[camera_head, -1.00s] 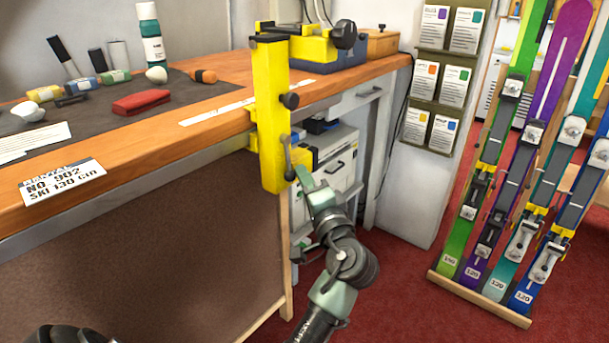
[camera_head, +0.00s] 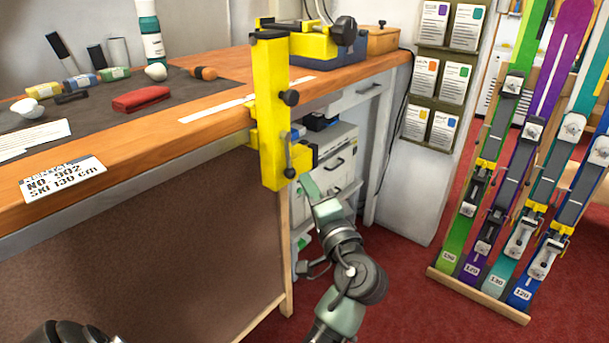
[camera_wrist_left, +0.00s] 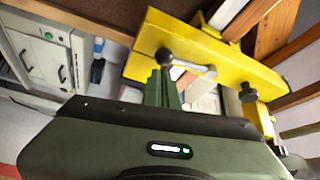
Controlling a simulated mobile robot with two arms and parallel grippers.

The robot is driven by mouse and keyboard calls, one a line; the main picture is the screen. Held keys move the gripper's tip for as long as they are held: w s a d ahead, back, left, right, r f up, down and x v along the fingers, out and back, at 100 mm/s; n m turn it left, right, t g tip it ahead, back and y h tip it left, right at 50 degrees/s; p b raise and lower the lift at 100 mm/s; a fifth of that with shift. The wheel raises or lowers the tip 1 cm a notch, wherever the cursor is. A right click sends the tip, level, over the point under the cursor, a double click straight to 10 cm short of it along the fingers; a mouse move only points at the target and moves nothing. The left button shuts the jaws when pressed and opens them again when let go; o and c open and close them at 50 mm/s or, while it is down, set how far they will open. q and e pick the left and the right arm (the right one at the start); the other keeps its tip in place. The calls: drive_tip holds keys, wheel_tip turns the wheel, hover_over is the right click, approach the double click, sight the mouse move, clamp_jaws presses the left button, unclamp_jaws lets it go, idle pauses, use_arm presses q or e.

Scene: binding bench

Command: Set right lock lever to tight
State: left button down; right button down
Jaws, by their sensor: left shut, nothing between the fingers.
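A yellow clamp (camera_head: 270,110) stands upright at the bench's front corner. A small grey lever (camera_head: 289,155) with a dark ball end hangs nearly straight down on its lower part. In the left wrist view the lever (camera_wrist_left: 190,65) lies across the yellow body (camera_wrist_left: 225,65), its ball at the left. My left gripper (camera_head: 304,182) is just below and right of the lever's ball end, shut and empty. In the left wrist view its fingertips (camera_wrist_left: 163,82) are close to the ball; I cannot tell whether they touch. My right gripper is not in view.
The wooden bench (camera_head: 140,150) holds a red case (camera_head: 141,100), bottles and a tag. A white drawer unit (camera_head: 335,160) stands under it behind the clamp. Skis (camera_head: 490,190) stand in a rack at the right. Red floor lies open between.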

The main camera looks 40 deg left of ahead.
use_arm(q)
drive_tip(key=v, duration=0.4)
drive_tip(key=shift+d+r, duration=0.1)
drive_tip(key=shift+d, duration=0.15)
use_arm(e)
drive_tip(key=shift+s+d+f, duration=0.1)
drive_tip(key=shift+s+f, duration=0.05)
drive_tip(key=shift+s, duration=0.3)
